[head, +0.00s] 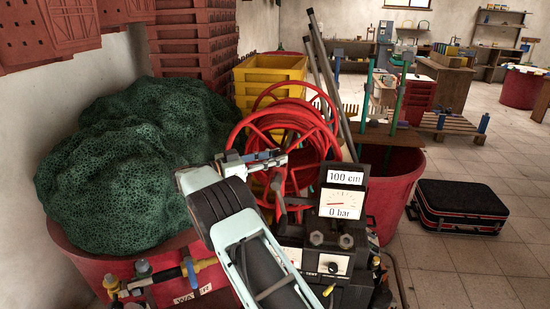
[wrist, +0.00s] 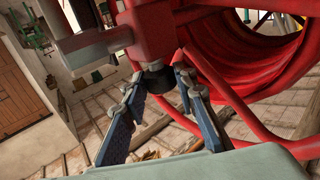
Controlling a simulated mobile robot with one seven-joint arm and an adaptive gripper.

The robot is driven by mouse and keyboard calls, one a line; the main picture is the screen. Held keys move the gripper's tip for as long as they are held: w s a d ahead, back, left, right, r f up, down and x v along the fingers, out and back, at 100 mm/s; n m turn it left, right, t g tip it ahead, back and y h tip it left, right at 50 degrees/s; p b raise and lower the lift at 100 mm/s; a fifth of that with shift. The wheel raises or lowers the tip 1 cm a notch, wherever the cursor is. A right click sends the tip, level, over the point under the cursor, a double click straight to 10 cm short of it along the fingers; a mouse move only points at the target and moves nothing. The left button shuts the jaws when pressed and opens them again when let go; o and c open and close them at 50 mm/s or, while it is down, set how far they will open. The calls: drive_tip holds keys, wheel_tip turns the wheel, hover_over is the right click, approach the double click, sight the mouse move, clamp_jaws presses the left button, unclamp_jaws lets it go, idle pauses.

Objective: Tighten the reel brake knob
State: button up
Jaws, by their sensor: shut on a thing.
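The hose reel (head: 290,118) is red with round side frames and stands in the middle of the head view. In the wrist view, its red hose coils (wrist: 225,55) fill the upper right. A small dark knob (wrist: 156,79) sits below a red block on the reel frame. My gripper (wrist: 160,76) has one fingertip on each side of this knob and is shut on it. In the head view, my gripper (head: 272,158) reaches the left side of the reel frame. The knob is too small or hidden to make out there.
A gauge panel (head: 342,203) stands right of my arm. A green net heap (head: 125,165) fills a red tub on the left. Yellow crates (head: 268,70) stand behind the reel, a red tub (head: 388,185) to its right.

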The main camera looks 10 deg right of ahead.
drive_tip(key=shift+d+r, duration=0.1)
drive_tip(key=shift+r, duration=0.15)
idle(0.3)
drive_tip(key=o, duration=1.2)
drive_tip(key=shift+c, duration=0.2)
drive_tip(key=shift+f, duration=0.1)
drive_tip(key=shift+s+n+t+y, duration=0.15)
drive_tip(key=shift+n+t+y, duration=0.25)
drive_tip(key=shift+n+t, duration=0.45)
drive_tip(key=shift+s+f+n+t+y+b, duration=0.1)
drive_tip(key=shift+n+t+y+b, duration=0.2)
drive_tip(key=shift+n+t+y, duration=0.65)
drive_tip(key=t+b, duration=0.1)
drive_tip(key=n+t+y+b, duration=0.2)
drive_tip(key=t, duration=0.1)
drive_tip(key=shift+s+d+f+y, duration=0.2)
drive_tip(key=shift+d+y, duration=0.05)
drive_tip(key=n+t+y+b, duration=0.1)
drive_tip(key=y+b, duration=0.1)
drive_tip(key=n+t+y+b, duration=0.1)
drive_tip(key=n+y+b, duration=0.1)
drive_tip(key=n+t+y+b, duration=0.1)
drive_tip(key=n+y+b, duration=0.1)
drive_tip(key=shift+s+d+r+t, duration=0.1)
drive_tip(key=shift+d+t, duration=0.25)
drive_tip(key=shift+t, duration=0.05)
drive_tip(key=shift+d+n+t+y+b, duration=0.15)
drive_tip(key=shift+n+t+y+b, duration=0.25)
drive_tip(key=shift+n+y, duration=0.8)
